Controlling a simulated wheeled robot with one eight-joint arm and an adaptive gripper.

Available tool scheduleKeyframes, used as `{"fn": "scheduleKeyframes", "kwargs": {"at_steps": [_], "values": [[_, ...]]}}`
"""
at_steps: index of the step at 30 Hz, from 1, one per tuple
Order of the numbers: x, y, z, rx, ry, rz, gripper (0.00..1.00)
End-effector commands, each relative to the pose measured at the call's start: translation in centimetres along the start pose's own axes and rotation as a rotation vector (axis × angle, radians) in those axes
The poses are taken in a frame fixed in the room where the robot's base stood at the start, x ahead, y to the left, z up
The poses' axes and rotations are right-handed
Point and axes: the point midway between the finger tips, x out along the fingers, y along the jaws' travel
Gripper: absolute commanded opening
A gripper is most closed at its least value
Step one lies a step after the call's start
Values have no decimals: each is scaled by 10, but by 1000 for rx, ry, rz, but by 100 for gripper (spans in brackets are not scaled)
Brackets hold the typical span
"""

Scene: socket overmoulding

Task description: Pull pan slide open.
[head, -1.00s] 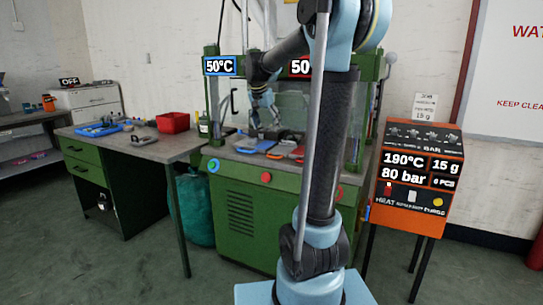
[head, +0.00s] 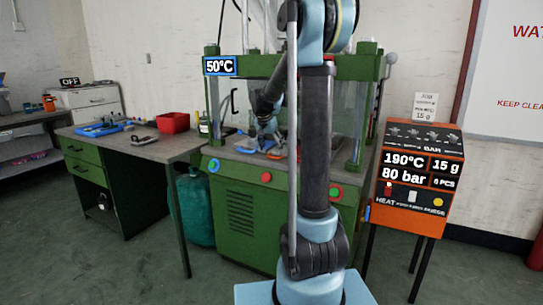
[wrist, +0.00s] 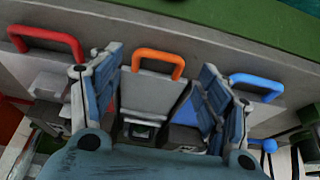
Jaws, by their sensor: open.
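In the wrist view, a grey slide with an orange handle (wrist: 158,62) sits between the two fingers of my gripper (wrist: 160,75). The fingers are open, one on each side of the slide, and the handle loop shows near the fingertips with gaps to both. A slide with a red handle (wrist: 48,38) is to the left and one with a blue handle (wrist: 258,84) is to the right. No label shows which is the pan slide. In the head view, my gripper (head: 265,134) is low over the green machine's bed, and the orange handle (head: 278,155) shows just below it.
The green press (head: 235,200) has clear guards and posts around its bed. My arm hides its right part. An orange control box (head: 418,170) stands to the right. A grey-topped bench (head: 175,148) with a red bin (head: 173,122) stands to the left.

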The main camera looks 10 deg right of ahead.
Motion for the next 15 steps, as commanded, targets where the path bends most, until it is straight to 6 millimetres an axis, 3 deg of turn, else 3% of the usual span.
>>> {"fn": "scheduleKeyframes", "kwargs": {"at_steps": [6,15], "values": [[30,0,0,-1,0,0,70],[42,0,0,0,0,0,70]]}}
